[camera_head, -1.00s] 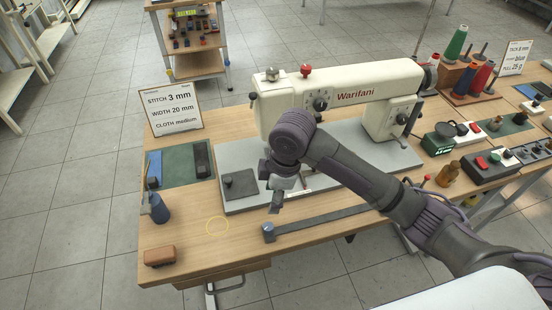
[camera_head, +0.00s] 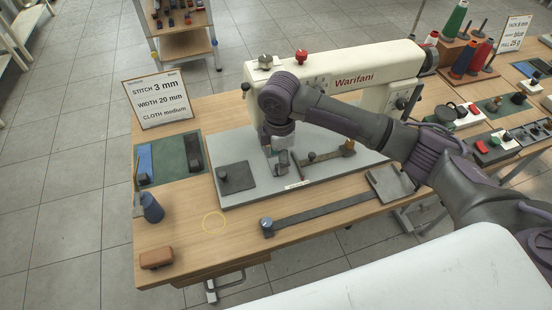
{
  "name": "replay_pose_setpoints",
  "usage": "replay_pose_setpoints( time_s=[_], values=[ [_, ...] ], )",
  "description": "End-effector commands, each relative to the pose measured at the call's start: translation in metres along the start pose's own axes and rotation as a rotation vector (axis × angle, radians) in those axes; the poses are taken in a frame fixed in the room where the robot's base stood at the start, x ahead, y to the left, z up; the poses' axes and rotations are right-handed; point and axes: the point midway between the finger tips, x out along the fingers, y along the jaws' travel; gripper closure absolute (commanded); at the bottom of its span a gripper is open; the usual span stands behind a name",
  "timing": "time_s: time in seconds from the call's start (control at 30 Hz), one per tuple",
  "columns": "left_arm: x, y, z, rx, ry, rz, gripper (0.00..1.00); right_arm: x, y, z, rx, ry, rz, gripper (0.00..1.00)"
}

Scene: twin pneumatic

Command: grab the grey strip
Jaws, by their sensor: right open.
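A long flat grey strip (camera_head: 320,212) lies along the front of the table, with a blue-grey knob (camera_head: 266,223) at its left end. A shorter dark grey strip (camera_head: 192,146) lies on the green mat (camera_head: 170,174) beside a blue strip (camera_head: 145,161), with a small black block (camera_head: 195,164) at its near end. I cannot tell which of the two is meant. My right gripper (camera_head: 283,168) hangs open and empty over the grey machine bed, behind the long strip and right of the mat, partly hidden by its own wrist. My left gripper is not in view.
The cream sewing machine (camera_head: 385,64) stands behind my right arm. A dark square plate (camera_head: 236,178) with a knob lies on its bed. A sign (camera_head: 158,99), a blue bottle-like piece (camera_head: 152,209) and a brown block (camera_head: 156,258) are at the left. The front left tabletop is mostly clear.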

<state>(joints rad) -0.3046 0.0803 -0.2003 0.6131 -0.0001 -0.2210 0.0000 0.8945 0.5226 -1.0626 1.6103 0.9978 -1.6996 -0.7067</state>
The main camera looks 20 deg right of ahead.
Motion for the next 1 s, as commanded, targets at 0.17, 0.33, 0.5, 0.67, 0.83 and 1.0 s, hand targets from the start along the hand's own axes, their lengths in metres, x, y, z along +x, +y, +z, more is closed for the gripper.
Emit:
replay_pose_setpoints(
  time_s=[0.17,0.33,0.5,0.67,0.83,1.0],
  values=[
    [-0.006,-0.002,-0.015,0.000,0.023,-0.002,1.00,0.022,0.005,-0.004,0.001,-0.001,-0.003,0.44],
    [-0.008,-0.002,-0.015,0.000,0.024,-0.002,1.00,0.045,0.006,-0.004,0.001,-0.001,-0.001,0.44],
    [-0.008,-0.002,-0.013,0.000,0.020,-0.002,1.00,0.051,0.007,-0.004,0.000,0.000,0.002,0.44],
    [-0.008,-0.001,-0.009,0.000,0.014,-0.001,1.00,0.050,0.007,-0.004,0.000,0.000,0.001,0.49],
    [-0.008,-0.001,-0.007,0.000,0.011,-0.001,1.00,0.050,0.007,-0.004,0.000,0.000,0.001,0.77],
    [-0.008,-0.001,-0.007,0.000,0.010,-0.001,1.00,0.050,0.007,-0.004,0.000,0.000,0.001,1.00]
  ],
)
